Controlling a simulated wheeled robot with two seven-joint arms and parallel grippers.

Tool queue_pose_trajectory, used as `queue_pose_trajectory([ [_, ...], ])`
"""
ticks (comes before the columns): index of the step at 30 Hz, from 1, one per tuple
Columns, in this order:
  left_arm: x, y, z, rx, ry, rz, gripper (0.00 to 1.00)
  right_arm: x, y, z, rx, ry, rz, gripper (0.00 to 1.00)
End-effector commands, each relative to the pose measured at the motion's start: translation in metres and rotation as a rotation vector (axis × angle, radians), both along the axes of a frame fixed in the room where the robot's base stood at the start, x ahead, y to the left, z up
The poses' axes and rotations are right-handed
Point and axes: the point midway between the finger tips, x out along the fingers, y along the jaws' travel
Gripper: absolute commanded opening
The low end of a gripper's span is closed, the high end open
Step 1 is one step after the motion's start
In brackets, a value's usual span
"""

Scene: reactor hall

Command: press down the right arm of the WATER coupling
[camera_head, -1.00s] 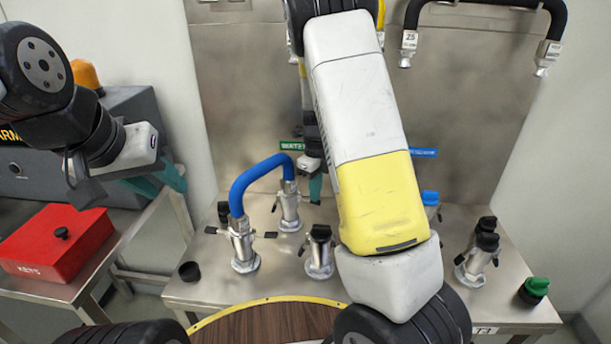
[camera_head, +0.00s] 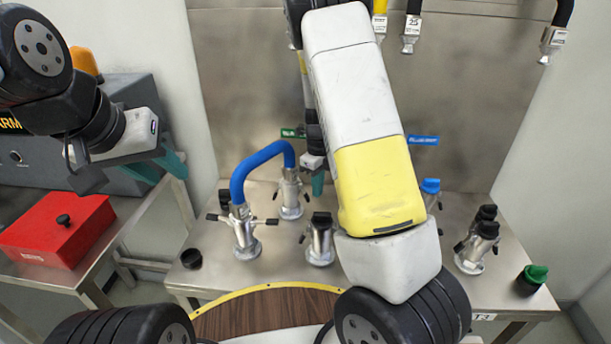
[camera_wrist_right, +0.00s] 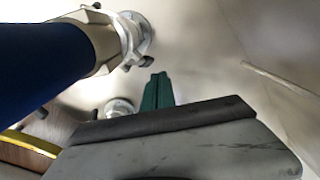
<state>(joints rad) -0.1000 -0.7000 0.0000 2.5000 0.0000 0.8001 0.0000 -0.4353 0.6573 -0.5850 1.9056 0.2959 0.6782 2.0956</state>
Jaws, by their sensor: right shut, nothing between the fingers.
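The WATER coupling (camera_head: 291,197) is a silver fitting below a green label (camera_head: 292,133) at the back of the steel bench. The blue hose (camera_head: 258,162) ends in it. Its dark left arm (camera_head: 275,194) shows in the head view. In the wrist view the coupling (camera_wrist_right: 122,42) is at upper left, and a small dark arm (camera_wrist_right: 148,62) points toward my right gripper's tips. My right gripper (camera_head: 318,183) is shut and empty, just right of the coupling; its green fingers (camera_wrist_right: 157,92) show close to that arm. Contact cannot be told. My left gripper (camera_head: 158,168) is open and empty, far left.
The hose's other end joins a front coupling (camera_head: 246,236). A black-capped fitting (camera_head: 320,240) stands right of it. Further right are a blue-capped fitting (camera_head: 430,190), black-capped fittings (camera_head: 477,250) and a green cap (camera_head: 532,278). A red box (camera_head: 58,230) sits on the left table.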

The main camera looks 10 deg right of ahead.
Motion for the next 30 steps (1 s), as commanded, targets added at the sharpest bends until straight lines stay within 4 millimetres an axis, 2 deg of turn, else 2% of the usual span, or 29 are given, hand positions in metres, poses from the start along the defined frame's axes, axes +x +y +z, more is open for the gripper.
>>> queue_pose_trajectory([
  [5,0.0,0.0,0.0,0.0,0.0,0.0,0.36,0.0,-0.002,0.007,0.001,-0.002,0.001,0.0],
  [18,0.0,0.0,0.0,0.0,0.0,0.0,0.36,0.0,-0.001,0.056,0.0,-0.001,0.002,0.0],
  [30,0.0,0.0,0.0,0.0,0.0,0.0,0.36,-0.001,-0.002,0.062,0.0,0.0,0.0,0.0],
])
